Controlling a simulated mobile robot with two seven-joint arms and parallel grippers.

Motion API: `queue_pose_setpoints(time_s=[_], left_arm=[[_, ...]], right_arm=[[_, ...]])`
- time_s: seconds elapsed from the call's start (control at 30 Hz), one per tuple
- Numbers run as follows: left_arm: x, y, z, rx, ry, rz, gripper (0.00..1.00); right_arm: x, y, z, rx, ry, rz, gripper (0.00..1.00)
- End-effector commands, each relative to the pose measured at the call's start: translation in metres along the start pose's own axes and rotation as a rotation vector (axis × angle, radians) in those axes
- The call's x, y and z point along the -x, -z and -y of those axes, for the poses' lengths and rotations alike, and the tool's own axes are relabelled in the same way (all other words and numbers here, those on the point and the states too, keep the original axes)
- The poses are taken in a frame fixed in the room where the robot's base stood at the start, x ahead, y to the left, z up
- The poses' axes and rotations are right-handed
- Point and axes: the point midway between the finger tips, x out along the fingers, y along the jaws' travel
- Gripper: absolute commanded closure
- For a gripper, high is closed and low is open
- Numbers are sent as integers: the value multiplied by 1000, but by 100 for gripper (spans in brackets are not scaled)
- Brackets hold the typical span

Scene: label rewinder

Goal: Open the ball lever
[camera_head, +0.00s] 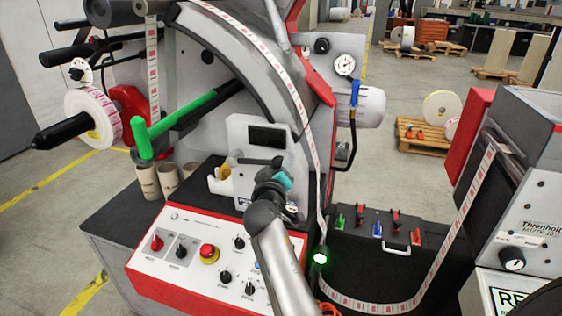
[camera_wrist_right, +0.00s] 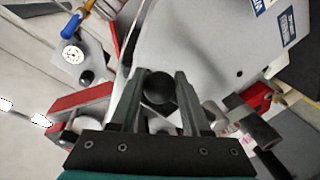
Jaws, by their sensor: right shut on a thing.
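The black ball of the ball lever (camera_wrist_right: 159,88) sits between the two fingers of my right gripper in the right wrist view. My right gripper (camera_wrist_right: 160,92) is shut on it, with one finger on each side. In the head view my right arm reaches up from the bottom to the grey machine plate, and my right gripper (camera_head: 278,165) is at the plate's lower part. A dark lever bar (camera_head: 254,161) shows to the left of the gripper there. My arm and gripper hide most of the ball in the head view. My left gripper is not in view.
A red-edged control panel (camera_head: 190,265) with knobs and a red stop button (camera_head: 208,253) lies below left of my arm. A green handle (camera_head: 143,138) and cardboard cores (camera_head: 148,182) are at left. The label web (camera_head: 317,190) runs down close to the right of my gripper.

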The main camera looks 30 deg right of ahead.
Motion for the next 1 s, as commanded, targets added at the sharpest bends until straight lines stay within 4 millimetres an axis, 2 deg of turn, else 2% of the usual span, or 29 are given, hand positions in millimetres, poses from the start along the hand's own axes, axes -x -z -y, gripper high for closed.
queue_pose_setpoints(time_s=[0.03, 0.4, 0.7, 1.0], left_arm=[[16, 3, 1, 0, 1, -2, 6], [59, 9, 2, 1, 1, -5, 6], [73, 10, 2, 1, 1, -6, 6], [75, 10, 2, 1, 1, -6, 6]], right_arm=[[1, 18, -10, 30, -1, -9, 100], [2, 45, -20, 295, 12, 43, 100], [3, 56, -20, 408, 19, 64, 100], [3, 59, -19, 436, 18, 68, 100]])
